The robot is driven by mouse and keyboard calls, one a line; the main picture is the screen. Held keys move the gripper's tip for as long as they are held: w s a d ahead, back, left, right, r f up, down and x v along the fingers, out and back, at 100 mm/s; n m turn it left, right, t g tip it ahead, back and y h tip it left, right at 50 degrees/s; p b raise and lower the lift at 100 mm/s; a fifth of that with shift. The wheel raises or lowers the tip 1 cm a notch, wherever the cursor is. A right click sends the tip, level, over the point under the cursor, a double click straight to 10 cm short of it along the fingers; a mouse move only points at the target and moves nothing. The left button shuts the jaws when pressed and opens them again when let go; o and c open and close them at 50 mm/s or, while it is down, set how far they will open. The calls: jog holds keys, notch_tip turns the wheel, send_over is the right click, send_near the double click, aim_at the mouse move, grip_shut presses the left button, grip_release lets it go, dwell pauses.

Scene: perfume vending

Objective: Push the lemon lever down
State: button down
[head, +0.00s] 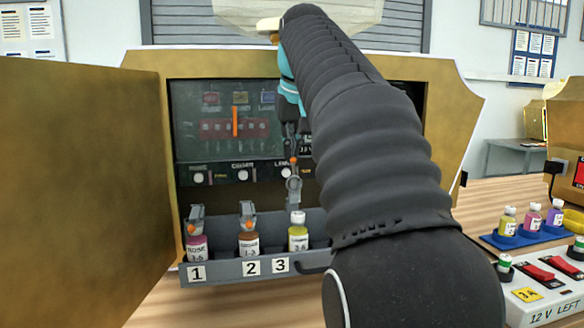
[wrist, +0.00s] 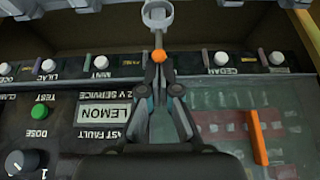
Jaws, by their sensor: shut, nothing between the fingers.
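The lemon lever (head: 293,184) is the third one, above the yellow lemon bottle (head: 298,236). It stands upright, with a grey ring low and an orange ball on top. My gripper (head: 292,148) is shut and empty, its tips just above that ball. In the wrist view the lemon lever's ring (wrist: 158,14) is at the top middle. My gripper tips (wrist: 158,68) are right at the orange ball (wrist: 159,56); I cannot tell whether they touch it. The first lever (head: 195,218) and second lever (head: 247,213) sit lower, with their balls near the bottle tops.
The machine's open door (head: 80,190) fills the left side. A grey tray (head: 225,274) numbered 1 to 3 holds the bottles below. A dark panel (head: 215,100) with an orange upright bar (head: 235,121) is behind. A white control box (head: 545,295) stands at right.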

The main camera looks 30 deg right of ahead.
aim_at(293, 173)
jog(key=shift+s, duration=0.25)
jog(key=shift+s+a+f, duration=0.1)
jog(key=shift+s+a, duration=0.15)
jog(key=shift+s, duration=0.4)
jog(key=shift+s+b, duration=0.1)
jog(key=shift+b, duration=0.25)
jog(key=shift+s+a+f+b, duration=0.25)
jog(key=shift+s+b, duration=0.05)
jog(key=shift+s, duration=0.35)
jog(key=shift+s+a+f+b, duration=0.2)
jog(key=shift+s+f+b, duration=0.25)
jog(key=shift+s, duration=0.25)
